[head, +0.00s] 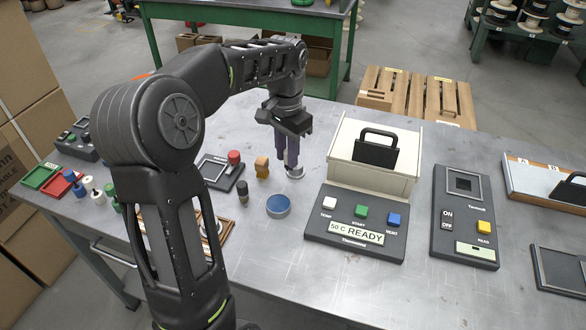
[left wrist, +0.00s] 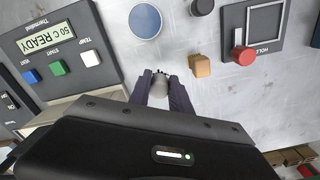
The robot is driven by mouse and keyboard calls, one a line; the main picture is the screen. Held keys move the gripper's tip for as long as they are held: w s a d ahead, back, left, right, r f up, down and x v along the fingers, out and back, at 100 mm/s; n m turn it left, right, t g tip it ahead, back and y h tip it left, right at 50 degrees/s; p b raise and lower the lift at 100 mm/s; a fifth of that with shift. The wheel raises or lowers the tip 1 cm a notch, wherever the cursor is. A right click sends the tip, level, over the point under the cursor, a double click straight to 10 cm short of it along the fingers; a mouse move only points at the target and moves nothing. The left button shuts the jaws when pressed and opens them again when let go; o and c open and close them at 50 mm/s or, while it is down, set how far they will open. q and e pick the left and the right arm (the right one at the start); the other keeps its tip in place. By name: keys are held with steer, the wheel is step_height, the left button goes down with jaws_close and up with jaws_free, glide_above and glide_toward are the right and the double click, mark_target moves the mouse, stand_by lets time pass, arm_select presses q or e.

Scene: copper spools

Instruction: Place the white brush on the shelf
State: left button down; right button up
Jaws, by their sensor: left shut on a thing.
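My left gripper (head: 291,158) points down near the table's middle, its dark fingers shut on a small pale grey-white piece (head: 295,173). In the left wrist view the piece (left wrist: 159,86) sits between the fingertips and has short dark bristle-like tips. It may be the white brush, but I cannot tell for sure. It is at or just above the tabletop; contact is unclear. A small white upright item (head: 97,196) stands at the table's left among blue and green ones. My right gripper is not in view.
A blue disc (head: 278,206), an orange-tan block (head: 262,167) and a dark peg (head: 242,191) stand close to the left gripper. A cream box with a black handle (head: 372,160) on the Thermostat panel (head: 350,237) lies to its right.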

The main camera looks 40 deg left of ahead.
mark_target(287, 169)
arm_select(q)
steer(key=shift+f, duration=0.75)
steer(key=shift+f, duration=1.85)
steer(key=shift+f, duration=0.15)
steer(key=c, duration=1.2)
jaws_free()
steer(key=shift+r, duration=3.9)
steer(key=shift+o, duration=0.2)
